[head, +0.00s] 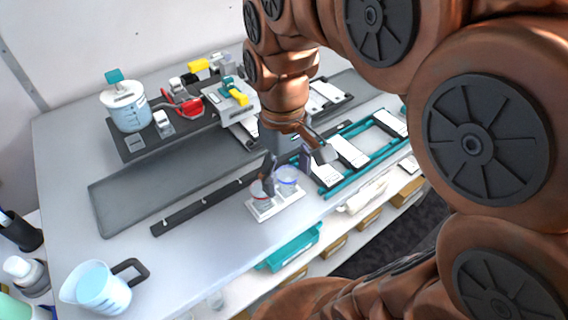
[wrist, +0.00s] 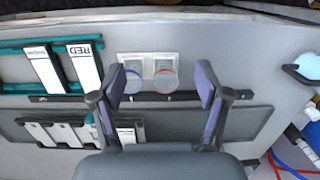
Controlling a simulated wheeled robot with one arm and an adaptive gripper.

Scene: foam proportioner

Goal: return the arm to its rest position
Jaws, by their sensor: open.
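My copper-coloured arm reaches over the workbench from the right in the head view. My gripper (head: 287,160) hangs low near the bench's front edge, just above and behind two small clear cups; it also shows in the wrist view (wrist: 160,88). Its two fingers are spread wide with nothing held between them. One cup has a red rim (head: 262,190) and the other a blue rim (head: 288,179); both stand in a white holder (head: 274,207). In the wrist view the red-rimmed cup (wrist: 165,81) and blue-rimmed cup (wrist: 131,84) appear between the fingers. The exact gap is unclear.
A teal rack with white labelled slats (head: 350,152) stands right of the gripper. A black strip (head: 205,206) and grey tray (head: 120,205) lie left. A lidded tank (head: 126,108) and red-and-yellow fittings stand behind. A jug (head: 100,288) sits front left.

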